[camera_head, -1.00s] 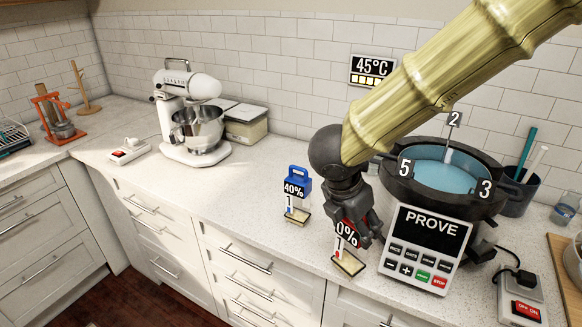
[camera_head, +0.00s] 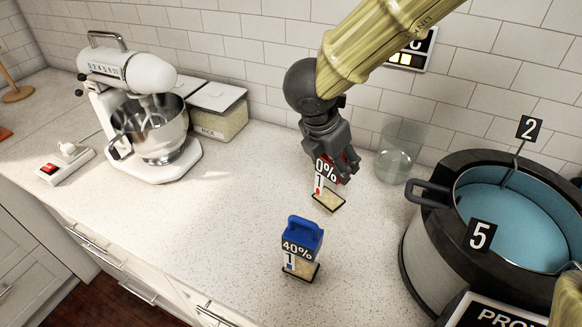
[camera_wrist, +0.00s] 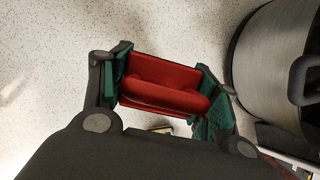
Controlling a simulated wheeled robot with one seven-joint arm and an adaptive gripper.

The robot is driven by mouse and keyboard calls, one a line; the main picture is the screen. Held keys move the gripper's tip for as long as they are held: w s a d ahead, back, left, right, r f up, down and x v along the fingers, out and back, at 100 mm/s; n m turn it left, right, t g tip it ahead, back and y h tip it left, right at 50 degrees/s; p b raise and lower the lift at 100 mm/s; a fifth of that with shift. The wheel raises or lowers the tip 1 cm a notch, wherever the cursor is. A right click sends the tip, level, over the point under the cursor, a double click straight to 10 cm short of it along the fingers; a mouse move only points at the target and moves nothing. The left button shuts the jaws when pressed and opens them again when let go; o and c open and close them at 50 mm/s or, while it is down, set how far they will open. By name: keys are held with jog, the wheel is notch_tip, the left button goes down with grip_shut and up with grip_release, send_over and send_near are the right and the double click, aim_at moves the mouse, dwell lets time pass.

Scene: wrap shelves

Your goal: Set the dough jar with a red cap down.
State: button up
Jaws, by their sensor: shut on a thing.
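The dough jar with a red cap (camera_head: 328,198) is in my gripper (camera_head: 340,167), upright, over the counter behind the blue-capped jar. Its label shows "0%" and "1", partly hidden by my fingers. In the wrist view the red cap (camera_wrist: 165,88) sits between the two green-padded fingers of my gripper (camera_wrist: 160,95), which are shut on it. I cannot tell whether the jar's base touches the counter. A similar jar with a blue cap (camera_head: 302,248), marked "40%" and "1", stands on the counter nearer the front edge.
An empty clear glass jar (camera_head: 397,153) stands close to the right of my gripper. A large pot of blue water (camera_head: 440,243) is farther right. A stand mixer (camera_head: 150,125) and a rice container (camera_head: 215,115) are at the left. The speckled counter (camera_head: 225,215) between is clear.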

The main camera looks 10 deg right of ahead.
jog(key=shift+w+a+r, duration=0.15)
jog(key=shift+w+r, duration=0.05)
jog(key=shift+w, duration=0.3)
jog(key=w+a+f+p, duration=0.1)
jog(key=w+f+p, duration=0.1)
jog(key=w, duration=0.4)
jog(key=w+a+f+p, duration=0.2)
jog(key=w+f+p, duration=0.1)
jog(key=w+p, duration=0.2)
jog(key=w, duration=0.2)
jog(key=shift+w, duration=0.3)
jog(key=shift+f, duration=0.1)
jog(key=shift+f, duration=0.15)
jog(key=o, duration=1.7)
jog(key=shift+c, duration=0.2)
